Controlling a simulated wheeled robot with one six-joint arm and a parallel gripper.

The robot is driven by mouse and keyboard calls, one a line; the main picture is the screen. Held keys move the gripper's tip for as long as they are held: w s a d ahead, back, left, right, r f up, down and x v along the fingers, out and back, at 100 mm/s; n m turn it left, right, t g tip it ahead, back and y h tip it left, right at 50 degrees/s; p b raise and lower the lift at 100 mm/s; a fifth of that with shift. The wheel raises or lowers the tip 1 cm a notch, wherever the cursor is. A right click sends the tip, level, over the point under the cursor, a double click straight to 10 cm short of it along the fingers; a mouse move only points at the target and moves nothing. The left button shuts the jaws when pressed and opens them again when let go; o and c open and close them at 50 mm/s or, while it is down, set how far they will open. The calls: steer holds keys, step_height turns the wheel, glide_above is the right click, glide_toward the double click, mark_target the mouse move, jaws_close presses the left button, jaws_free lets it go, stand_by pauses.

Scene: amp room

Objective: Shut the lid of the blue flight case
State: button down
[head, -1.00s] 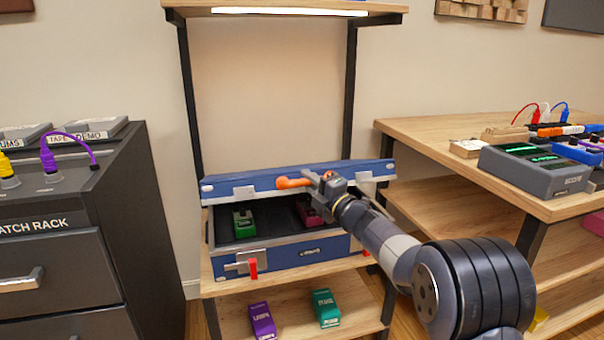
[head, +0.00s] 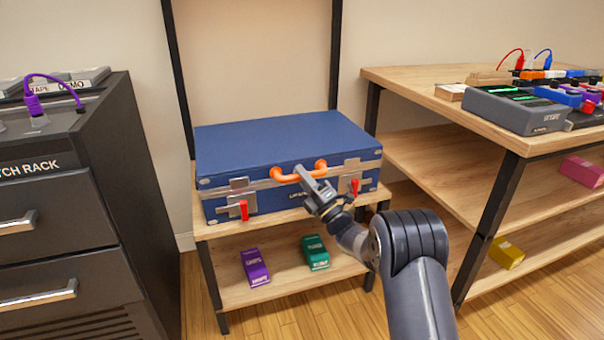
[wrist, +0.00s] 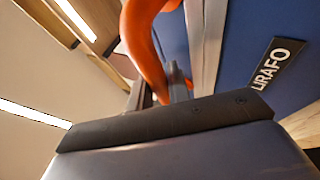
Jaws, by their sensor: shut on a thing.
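The blue flight case (head: 270,150) stands on the upper wooden shelf in the head view. Its lid is down and meets the base along the silver front edge. Two latches with red tabs, the left latch (head: 242,200) and the right latch (head: 352,178), sit on the front. My gripper (head: 312,180) is at the case's front, shut on the orange handle (head: 283,175). The orange handle also shows close up in the wrist view (wrist: 142,45), between the fingers. The inside of the case is hidden.
A purple pedal (head: 255,267) and a teal pedal (head: 315,252) lie on the lower shelf. A dark patch rack (head: 70,220) stands at left. A wooden table (head: 440,120) with electronic gear stands at right.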

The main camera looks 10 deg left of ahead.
steer(key=shift+f, duration=0.55)
steer(key=c, duration=1.6)
jaws_free()
steer(key=shift+f, duration=0.1)
steer(key=shift+c, duration=0.2)
steer(key=o, duration=0.3)
steer(key=shift+r, duration=0.2)
steer(key=p+v, duration=0.2)
steer(key=v, duration=0.9)
steer(key=shift+p, duration=0.3)
